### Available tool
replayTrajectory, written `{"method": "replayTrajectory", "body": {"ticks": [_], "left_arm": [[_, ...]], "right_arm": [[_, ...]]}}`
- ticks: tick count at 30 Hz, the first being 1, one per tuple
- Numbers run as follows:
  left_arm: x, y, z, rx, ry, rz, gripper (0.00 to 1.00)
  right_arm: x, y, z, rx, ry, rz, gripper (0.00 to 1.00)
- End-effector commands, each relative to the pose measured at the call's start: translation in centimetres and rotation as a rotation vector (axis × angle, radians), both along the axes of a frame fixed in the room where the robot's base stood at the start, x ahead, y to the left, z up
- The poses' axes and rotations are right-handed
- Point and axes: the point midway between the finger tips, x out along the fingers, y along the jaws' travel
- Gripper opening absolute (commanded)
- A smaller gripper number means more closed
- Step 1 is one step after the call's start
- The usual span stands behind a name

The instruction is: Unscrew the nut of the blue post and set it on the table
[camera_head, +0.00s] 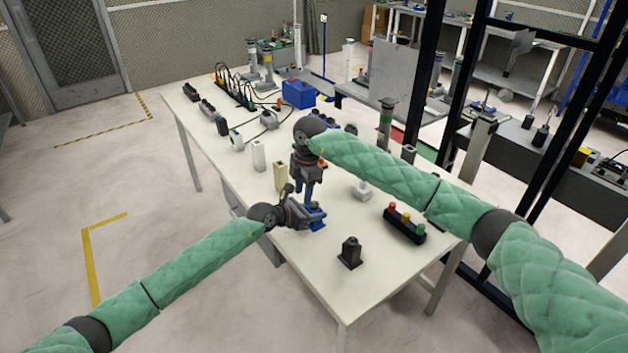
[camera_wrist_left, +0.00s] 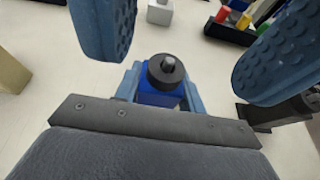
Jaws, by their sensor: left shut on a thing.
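The blue post (camera_head: 316,214) stands upright on the table (camera_head: 300,262). In the left wrist view the blue post (camera_wrist_left: 160,97) carries a dark round nut (camera_wrist_left: 167,71) with a grey stud end showing at its centre. My left gripper (camera_head: 314,219) is shut on the post from the side, below the nut; its fingers (camera_wrist_left: 160,92) flank the post. My right gripper (camera_head: 304,192) points down above the post. Its two blue fingers (camera_wrist_left: 195,45) are wide apart in the left wrist view, one on each side of the nut and not touching it.
A black post (camera_head: 350,252) stands nearer the front edge. A black block with red, yellow and green caps (camera_head: 404,224) is to the right. A white post (camera_head: 362,189), a beige post (camera_head: 280,176) and another white post (camera_head: 258,156) stand behind. The table's front corner is clear.

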Motion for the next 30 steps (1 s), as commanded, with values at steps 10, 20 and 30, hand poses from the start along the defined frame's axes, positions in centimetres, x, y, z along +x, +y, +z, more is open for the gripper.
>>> {"method": "replayTrajectory", "body": {"ticks": [10, 20, 30], "left_arm": [[0.0, 0.0, 0.0, 0.0, 0.0, 0.0, 0.0], [0.0, 0.0, 0.0, 0.0, 0.0, 0.0, 0.0], [0.0, 0.0, 0.0, 0.0, 0.0, 0.0, 0.0]], "right_arm": [[2.0, -2.1, 3.0, -0.06, -0.019, -0.404, 0.38], [1.9, -3.1, 3.0, -0.114, -0.012, -0.664, 0.38], [1.8, -3.1, 1.0, -0.116, -0.007, -0.684, 0.38]]}}
